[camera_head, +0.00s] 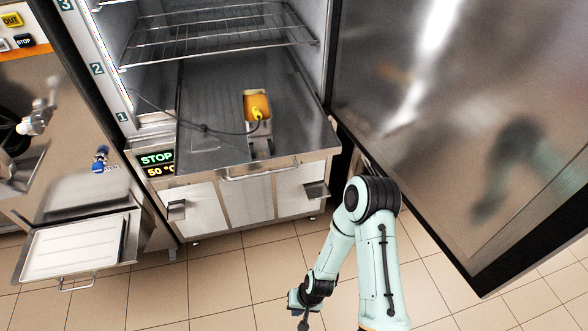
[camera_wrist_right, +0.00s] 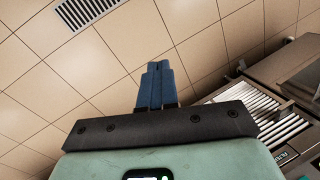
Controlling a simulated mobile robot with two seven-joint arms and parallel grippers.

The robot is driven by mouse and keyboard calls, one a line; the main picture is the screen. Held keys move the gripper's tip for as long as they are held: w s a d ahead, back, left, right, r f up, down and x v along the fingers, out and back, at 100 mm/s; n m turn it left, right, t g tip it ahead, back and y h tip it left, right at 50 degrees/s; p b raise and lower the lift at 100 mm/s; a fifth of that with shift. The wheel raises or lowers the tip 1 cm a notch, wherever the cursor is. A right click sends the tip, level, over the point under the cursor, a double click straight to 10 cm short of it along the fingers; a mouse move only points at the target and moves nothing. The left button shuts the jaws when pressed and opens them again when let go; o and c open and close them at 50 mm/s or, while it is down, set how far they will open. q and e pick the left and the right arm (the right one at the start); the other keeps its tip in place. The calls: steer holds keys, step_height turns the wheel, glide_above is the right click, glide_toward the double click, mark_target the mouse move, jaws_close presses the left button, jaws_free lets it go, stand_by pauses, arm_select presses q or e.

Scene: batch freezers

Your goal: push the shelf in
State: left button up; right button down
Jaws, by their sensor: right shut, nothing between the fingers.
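A wire shelf (camera_head: 215,43) sits inside the open cabinet, between its side walls, at the top of the head view. Its front rail runs across the opening. I cannot tell how far out it is. My right gripper (camera_head: 303,319) is low in the head view, in front of the cabinet and well apart from the shelf. In the right wrist view its blue fingers (camera_wrist_right: 155,82) are shut with nothing between them. My left gripper is not in view.
The cabinet door (camera_head: 440,110) stands wide open at the right. Below the shelf, an orange-topped probe (camera_head: 257,105) with a cable rests on a steel surface (camera_head: 215,130). A white tray (camera_head: 75,248) juts out at the left. Tiled floor in front is clear.

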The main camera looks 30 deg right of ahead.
steer(key=w+d+r+m+t+h+b, duration=0.1)
steer(key=w+d+r+m+t+b, duration=0.5)
steer(key=w+d+r, duration=0.75)
steer(key=w+d+r+m+t+b, duration=0.1)
steer(key=d+r+m+t+b, duration=0.15)
steer(key=r, duration=0.95)
steer(key=d+r+m+t+b, duration=0.1)
steer(key=d+r+m, duration=0.15)
steer(key=r, duration=0.85)
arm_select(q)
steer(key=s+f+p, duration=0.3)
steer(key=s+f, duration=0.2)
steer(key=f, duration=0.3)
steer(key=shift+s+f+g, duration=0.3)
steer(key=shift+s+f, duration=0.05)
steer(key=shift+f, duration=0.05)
arm_select(e)
steer(key=w+d+r+x, duration=0.1)
steer(key=x, duration=1.2)
steer(key=shift+w+n+h, duration=0.3)
steer(key=shift+w+n, duration=0.1)
steer(key=shift+f+t, duration=0.1)
steer(key=shift+t, duration=0.15)
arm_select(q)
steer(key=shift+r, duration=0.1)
arm_select(e)
steer(key=shift+w, duration=0.1)
